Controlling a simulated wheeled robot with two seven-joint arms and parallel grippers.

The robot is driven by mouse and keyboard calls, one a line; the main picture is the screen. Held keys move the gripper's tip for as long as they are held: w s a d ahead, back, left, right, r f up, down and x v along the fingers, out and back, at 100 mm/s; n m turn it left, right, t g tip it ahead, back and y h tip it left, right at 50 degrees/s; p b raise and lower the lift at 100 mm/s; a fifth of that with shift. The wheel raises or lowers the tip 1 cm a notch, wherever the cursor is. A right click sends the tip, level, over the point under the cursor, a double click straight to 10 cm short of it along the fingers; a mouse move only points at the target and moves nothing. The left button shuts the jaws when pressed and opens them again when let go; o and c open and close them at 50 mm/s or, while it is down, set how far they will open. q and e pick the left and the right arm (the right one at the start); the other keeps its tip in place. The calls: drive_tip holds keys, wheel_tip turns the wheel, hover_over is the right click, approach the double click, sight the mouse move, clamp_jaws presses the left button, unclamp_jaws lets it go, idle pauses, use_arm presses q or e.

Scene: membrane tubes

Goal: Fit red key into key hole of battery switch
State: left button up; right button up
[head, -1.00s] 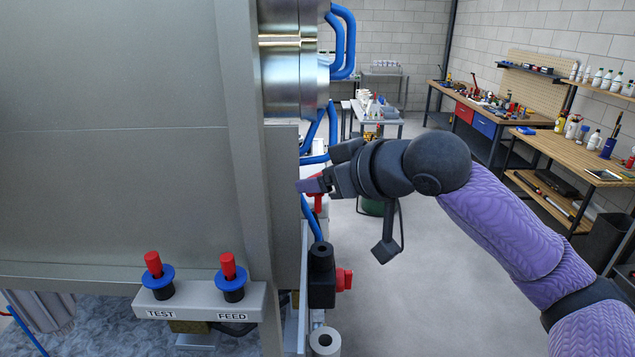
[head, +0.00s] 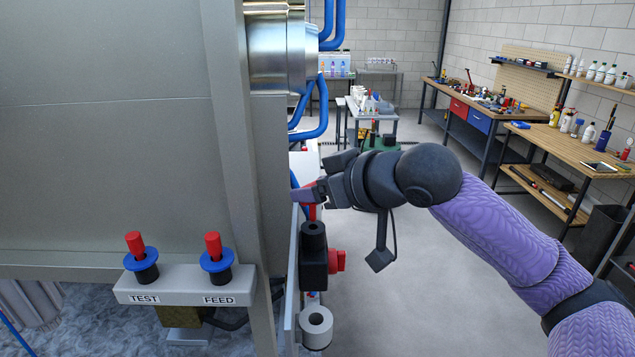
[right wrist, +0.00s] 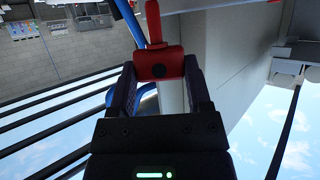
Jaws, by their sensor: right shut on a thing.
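The red key (right wrist: 160,66) is held between the two dark fingers of my right gripper (right wrist: 160,88) in the right wrist view, its narrow red shank pointing away from the palm. In the head view my right gripper (head: 307,194) is beside the right edge of the large grey cabinet. A bit of red shows just below its fingertips. A black block with a red knob (head: 337,260) on its right side is below the gripper; I cannot tell whether it is the battery switch. No key hole can be made out. My left gripper is not in view.
The grey cabinet (head: 110,130) fills the left side, with a bracket labelled TEST and FEED (head: 180,284) low on it. Blue hoses (head: 322,110) run behind the gripper. Workbenches (head: 485,105) stand at the back right. The floor (head: 440,300) right of the cabinet is clear.

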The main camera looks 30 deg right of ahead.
sight(315, 207)
drive_tip(key=shift+p, duration=0.45)
idle(1.2)
drive_tip(key=shift+f, duration=0.1)
idle(0.4)
drive_tip(key=shift+f, duration=0.35)
drive_tip(key=shift+f+b, duration=1.2)
drive_tip(key=shift+f, duration=0.05)
drive_tip(key=shift+r, duration=0.15)
drive_tip(key=shift+r+p, duration=1.3)
drive_tip(key=shift+p, duration=0.25)
